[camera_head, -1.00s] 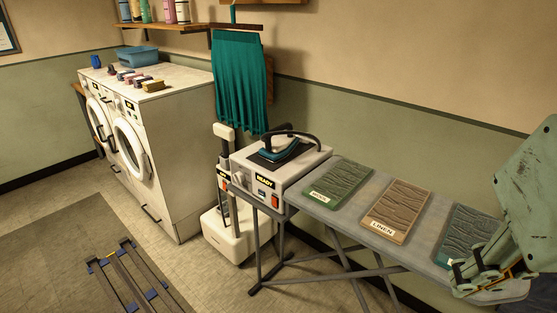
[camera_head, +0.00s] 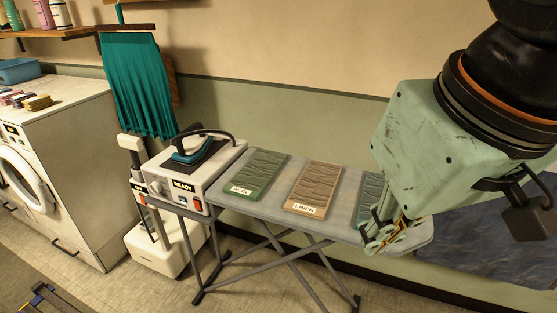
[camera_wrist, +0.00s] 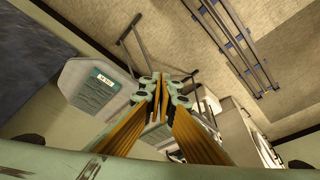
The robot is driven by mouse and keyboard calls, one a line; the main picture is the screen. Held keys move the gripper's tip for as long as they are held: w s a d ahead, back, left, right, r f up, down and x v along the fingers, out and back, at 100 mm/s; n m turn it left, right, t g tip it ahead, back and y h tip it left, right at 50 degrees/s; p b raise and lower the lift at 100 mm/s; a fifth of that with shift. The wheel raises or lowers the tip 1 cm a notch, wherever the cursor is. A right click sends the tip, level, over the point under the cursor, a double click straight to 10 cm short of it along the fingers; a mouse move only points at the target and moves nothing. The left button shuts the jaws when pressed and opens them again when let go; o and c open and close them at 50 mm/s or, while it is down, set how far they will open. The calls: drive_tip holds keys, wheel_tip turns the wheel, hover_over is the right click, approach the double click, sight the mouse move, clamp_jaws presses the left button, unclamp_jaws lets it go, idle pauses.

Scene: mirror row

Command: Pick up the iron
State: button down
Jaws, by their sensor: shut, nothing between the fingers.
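The iron (camera_head: 192,149) is teal with a dark handle. It rests on top of a white station (camera_head: 176,178) marked READY at the left end of the ironing board (camera_head: 282,215). A dark cord loops from it over the station. My gripper (camera_head: 372,248) is at the board's right end, well to the right of the iron and apart from it. In the wrist view my gripper (camera_wrist: 161,78) has its fingers together with nothing between them. The iron is not clearly seen in the wrist view.
Green (camera_head: 254,174), brown LINEN (camera_head: 313,188) and dark teal (camera_head: 369,194) pads lie along the board. A white floor unit (camera_head: 158,250) stands left of the board, with a washer (camera_head: 50,165) farther left. A teal skirt (camera_head: 140,85) hangs behind.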

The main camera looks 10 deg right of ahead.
idle(0.3)
drive_tip(key=c, duration=2.5)
unclamp_jaws()
